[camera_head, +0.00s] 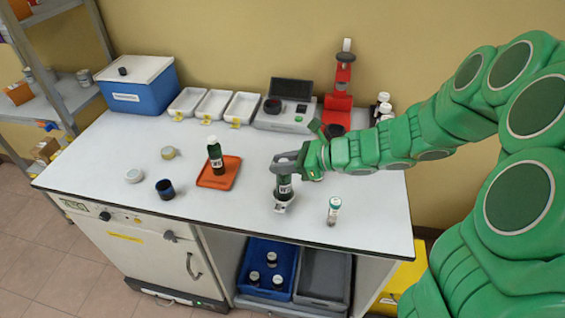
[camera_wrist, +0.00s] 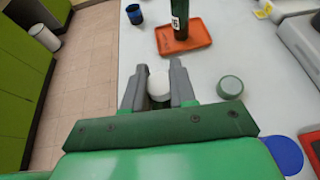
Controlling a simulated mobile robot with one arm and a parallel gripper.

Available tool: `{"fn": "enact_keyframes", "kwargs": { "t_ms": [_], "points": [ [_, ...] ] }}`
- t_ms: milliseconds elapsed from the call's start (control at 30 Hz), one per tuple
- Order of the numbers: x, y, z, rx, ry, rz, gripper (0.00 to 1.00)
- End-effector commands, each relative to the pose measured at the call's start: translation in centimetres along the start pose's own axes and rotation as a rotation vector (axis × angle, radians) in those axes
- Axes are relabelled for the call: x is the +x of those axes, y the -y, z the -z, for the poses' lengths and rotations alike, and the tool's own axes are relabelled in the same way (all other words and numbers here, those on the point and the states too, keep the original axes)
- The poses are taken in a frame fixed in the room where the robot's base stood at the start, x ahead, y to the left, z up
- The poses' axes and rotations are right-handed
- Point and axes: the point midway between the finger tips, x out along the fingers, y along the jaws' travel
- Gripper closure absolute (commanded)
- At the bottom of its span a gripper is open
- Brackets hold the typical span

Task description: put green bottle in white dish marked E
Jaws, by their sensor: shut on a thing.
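My gripper (camera_head: 287,163) is shut on the top of a dark green bottle (camera_head: 284,186) with a white label, held upright over the bench right of centre. Its white cap (camera_wrist: 158,86) shows between the fingers in the wrist view. Another dark green bottle (camera_head: 215,158) stands on an orange tray (camera_head: 219,180), also seen in the wrist view (camera_wrist: 184,42). Three white dishes, left (camera_head: 187,102), middle (camera_head: 212,104) and right (camera_head: 242,107), stand at the back with yellow tags; their letters are unreadable.
A small vial (camera_head: 334,210) stands right of the held bottle. A dark blue cup (camera_head: 165,189) and round lid (camera_head: 133,176) are at left. A grey instrument (camera_head: 284,118) and red stand (camera_head: 340,95) are behind. A blue cooler (camera_head: 145,98) is back left. The bench before the dishes is mostly clear.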

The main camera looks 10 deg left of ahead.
Motion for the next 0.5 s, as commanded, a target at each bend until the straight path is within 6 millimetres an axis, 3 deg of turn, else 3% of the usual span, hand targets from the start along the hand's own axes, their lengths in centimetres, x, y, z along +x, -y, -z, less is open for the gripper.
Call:
{"fn": "enact_keyframes", "kwargs": {
  "t_ms": [500],
  "points": [
    [0.44,-0.02,0.95,0.0,0.002,-0.001,1.0]
  ]
}}
